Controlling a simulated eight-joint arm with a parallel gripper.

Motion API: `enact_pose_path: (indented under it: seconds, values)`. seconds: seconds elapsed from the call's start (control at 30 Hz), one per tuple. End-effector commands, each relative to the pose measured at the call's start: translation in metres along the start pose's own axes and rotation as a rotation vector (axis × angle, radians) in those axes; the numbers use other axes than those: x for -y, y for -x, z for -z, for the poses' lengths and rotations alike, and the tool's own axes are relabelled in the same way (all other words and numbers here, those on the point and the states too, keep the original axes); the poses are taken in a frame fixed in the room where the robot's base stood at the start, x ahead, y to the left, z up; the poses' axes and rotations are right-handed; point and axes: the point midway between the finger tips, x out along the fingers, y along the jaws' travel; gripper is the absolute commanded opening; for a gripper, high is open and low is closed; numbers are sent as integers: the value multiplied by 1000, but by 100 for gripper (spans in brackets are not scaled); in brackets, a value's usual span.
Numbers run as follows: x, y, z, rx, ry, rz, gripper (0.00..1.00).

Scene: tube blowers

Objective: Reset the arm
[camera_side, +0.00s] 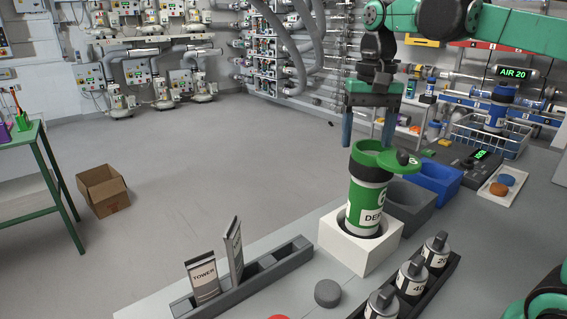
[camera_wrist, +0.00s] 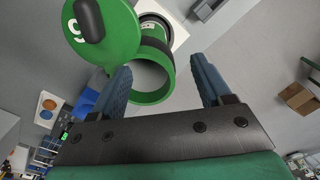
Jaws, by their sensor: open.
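My gripper (camera_side: 367,131) has two blue fingers that point down. In the side view it hangs above a green canister with a white label (camera_side: 366,195), apart from it as far as I can tell. The canister stands upright in a white square holder (camera_side: 336,243). Its green lid (camera_side: 388,157) is swung to the right side. The wrist view shows the canister's open green rim (camera_wrist: 150,98) and the lid (camera_wrist: 104,32) next to it.
A grey bin (camera_side: 411,212) and a blue bin (camera_side: 437,181) stand right of the holder. Several labelled metal weights (camera_side: 411,277) stand in a dark rack in front. A grey rack (camera_side: 262,279) holds two upright plates. A wire basket (camera_side: 505,140) sits at the back right.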

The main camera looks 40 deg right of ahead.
Motion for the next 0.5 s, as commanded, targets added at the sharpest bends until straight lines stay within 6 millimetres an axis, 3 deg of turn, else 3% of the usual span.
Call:
enact_pose_path:
  seconds: [0.5]
  values:
    - [-14,0,32,0,-731,0,71]
